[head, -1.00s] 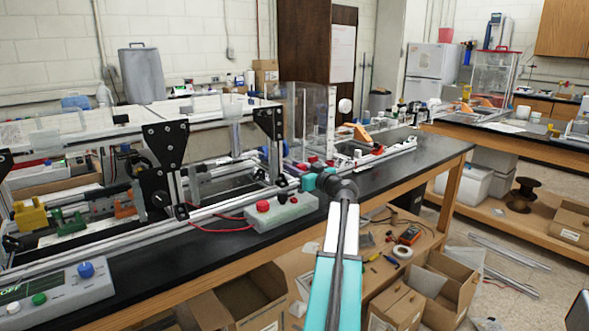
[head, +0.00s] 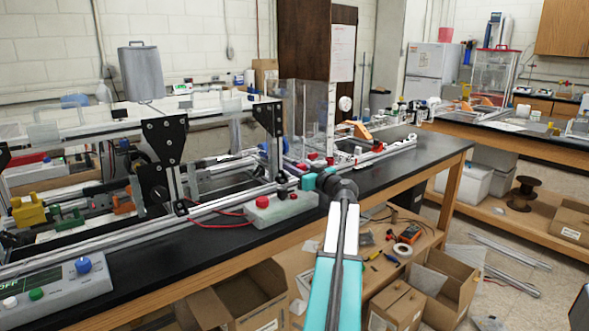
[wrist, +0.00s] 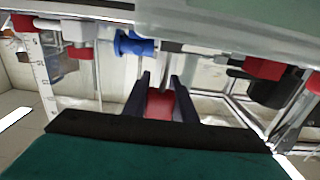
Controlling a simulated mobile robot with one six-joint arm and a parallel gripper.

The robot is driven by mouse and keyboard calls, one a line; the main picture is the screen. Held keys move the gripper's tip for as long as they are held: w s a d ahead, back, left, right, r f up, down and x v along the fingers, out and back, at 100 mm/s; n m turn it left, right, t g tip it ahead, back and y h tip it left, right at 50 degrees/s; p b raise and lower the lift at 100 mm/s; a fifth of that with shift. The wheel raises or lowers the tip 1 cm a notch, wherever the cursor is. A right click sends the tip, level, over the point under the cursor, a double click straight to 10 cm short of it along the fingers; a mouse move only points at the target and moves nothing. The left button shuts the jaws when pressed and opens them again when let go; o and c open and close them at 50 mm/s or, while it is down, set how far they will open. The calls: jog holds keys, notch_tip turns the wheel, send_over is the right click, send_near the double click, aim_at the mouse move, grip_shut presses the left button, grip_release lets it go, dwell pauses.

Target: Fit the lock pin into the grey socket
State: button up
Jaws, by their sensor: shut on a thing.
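My gripper (wrist: 160,82) shows in the wrist view as two dark fingers with a red piece (wrist: 160,106) between them. The fingers are shut on this piece, which I take to be the lock pin. Its far end is hard to make out. In the head view my turquoise gripper body (head: 309,182) is at the front rail of the extrusion frame (head: 230,204), just right of the grey box with red buttons. The fingers and the piece are too small to tell there. I cannot pick out the grey socket for certain in either view.
The grey button box (head: 284,207) sits on the black bench (head: 220,236) close to my gripper. A blue fitting (wrist: 133,44) and other red and black fittings lie beyond the fingers. A control panel (head: 60,283) stands at the bench's left front. Open cardboard boxes fill the lower shelf.

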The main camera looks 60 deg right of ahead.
jog(key=shift+f+b, duration=0.3)
jog(key=shift+f, duration=0.05)
jog(key=o, duration=1.1)
jog(key=b+v, duration=0.1)
jog(key=v, duration=1.2)
jog(key=shift+s+a, duration=0.1)
jog(key=shift+s, duration=0.3)
jog(key=shift+s, duration=0.1)
